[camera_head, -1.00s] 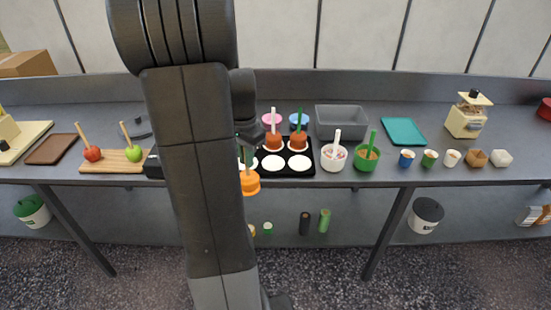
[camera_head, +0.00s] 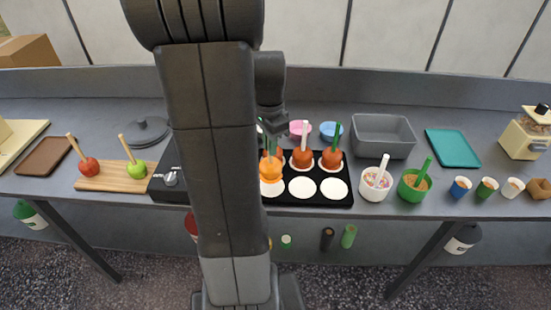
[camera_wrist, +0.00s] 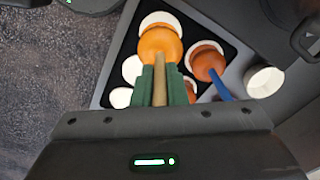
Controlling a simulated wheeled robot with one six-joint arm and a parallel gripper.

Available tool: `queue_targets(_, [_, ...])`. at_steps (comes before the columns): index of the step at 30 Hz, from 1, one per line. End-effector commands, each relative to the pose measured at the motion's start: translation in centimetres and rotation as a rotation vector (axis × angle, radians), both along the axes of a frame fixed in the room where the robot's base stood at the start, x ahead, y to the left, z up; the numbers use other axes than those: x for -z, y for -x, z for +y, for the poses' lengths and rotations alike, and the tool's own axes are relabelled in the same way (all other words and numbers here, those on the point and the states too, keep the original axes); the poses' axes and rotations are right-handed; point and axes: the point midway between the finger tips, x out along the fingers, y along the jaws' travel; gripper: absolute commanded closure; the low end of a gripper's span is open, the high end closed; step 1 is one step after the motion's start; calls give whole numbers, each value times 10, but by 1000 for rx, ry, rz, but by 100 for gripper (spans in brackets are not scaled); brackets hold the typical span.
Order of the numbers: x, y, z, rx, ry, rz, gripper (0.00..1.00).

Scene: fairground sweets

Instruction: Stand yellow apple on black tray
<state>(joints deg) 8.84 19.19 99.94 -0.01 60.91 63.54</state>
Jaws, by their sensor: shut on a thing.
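The yellow apple (camera_head: 270,171), glossy orange-yellow on a wooden stick, hangs upright from my gripper (camera_wrist: 161,84). The green fingers are shut on its stick (camera_wrist: 160,92). The black tray (camera_head: 326,205) lies on the counter with white round papers on it. The apple is over the tray's left part, and a bare white paper (camera_head: 271,189) shows just below it; I cannot tell whether it touches. In the wrist view the apple (camera_wrist: 160,44) partly covers a white paper (camera_wrist: 160,20). My arm hides the tray's left side in the head view.
Brown-orange apples with a white stick (camera_head: 301,158) and a green stick (camera_head: 331,158) stand in the tray's back row, close to the held apple. A white bowl (camera_head: 375,188) and green bowl (camera_head: 413,188) stand right of the tray. A grey bin (camera_head: 383,137) is behind. Front-row papers are bare.

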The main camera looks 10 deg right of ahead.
Motion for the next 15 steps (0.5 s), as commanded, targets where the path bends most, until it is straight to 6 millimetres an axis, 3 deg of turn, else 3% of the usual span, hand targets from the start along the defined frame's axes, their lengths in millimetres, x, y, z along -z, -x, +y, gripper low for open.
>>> queue_targets(10, [42,0,0,-1,0,2,100])
queue_targets(15, [48,0,0,-1,1,-1,100])
